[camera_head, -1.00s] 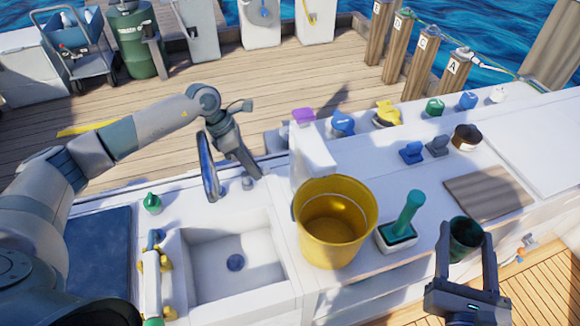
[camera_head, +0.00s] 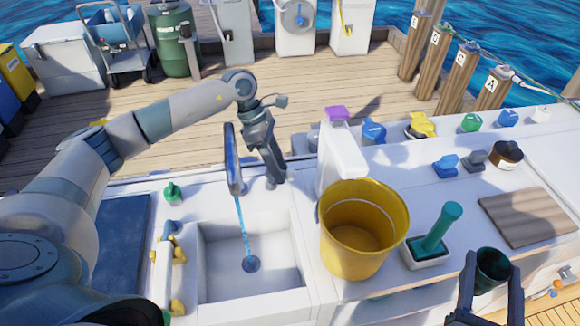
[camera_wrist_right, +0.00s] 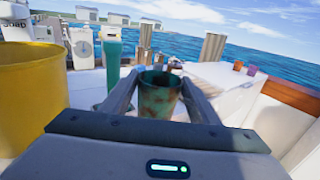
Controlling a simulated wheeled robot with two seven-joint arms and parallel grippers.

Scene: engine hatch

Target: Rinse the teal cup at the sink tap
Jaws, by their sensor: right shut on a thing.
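The teal cup (camera_head: 492,270) is at the lower right of the head view, between the fingers of my right gripper (camera_head: 494,278), which is shut on it. In the right wrist view the cup (camera_wrist_right: 160,97) is upright with brown stains. The tap (camera_head: 233,160) stands behind the sink (camera_head: 215,285), and a thin blue stream of water (camera_head: 242,228) runs from it to the drain. My left gripper (camera_head: 274,180) points down at the counter just right of the tap spout; its fingers are too small to tell open from shut.
A yellow bucket (camera_head: 345,262) stands between sink and cup, with a white bottle (camera_head: 338,165) behind it. A teal-handled brush in a holder (camera_head: 428,250) is left of the cup. A wooden board (camera_head: 525,217) lies at the right. The sink basin holds only water.

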